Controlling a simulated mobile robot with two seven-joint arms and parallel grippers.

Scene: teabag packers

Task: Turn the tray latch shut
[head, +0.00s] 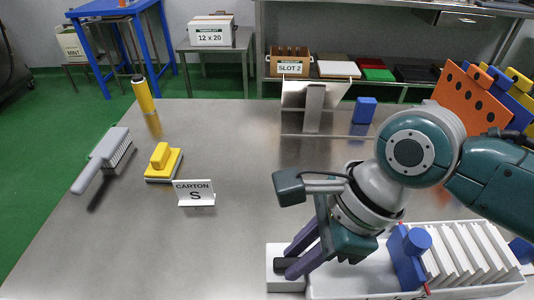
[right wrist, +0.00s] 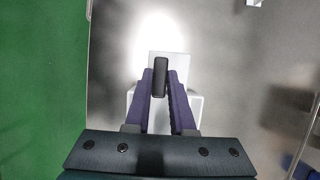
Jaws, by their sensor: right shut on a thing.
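The white tray (head: 345,284) lies along the front right of the steel table in the head view. The latch (head: 281,265) is a small black bar on a white block at the tray's left end. My right gripper (head: 291,264) is shut on it, with a purple finger on either side. In the right wrist view the latch (right wrist: 160,72) stands upright in the picture between the fingertips of my right gripper (right wrist: 161,84), in line with the white block (right wrist: 167,60) under it. My left gripper is not in view.
A blue pusher with a round knob (head: 417,240) and several white dividers (head: 465,255) stand in the tray. A "CARTON S" sign (head: 195,193), a yellow block brush (head: 163,163), a grey brush (head: 102,158) and a yellow cylinder (head: 143,94) stand to the left. The table's middle is clear.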

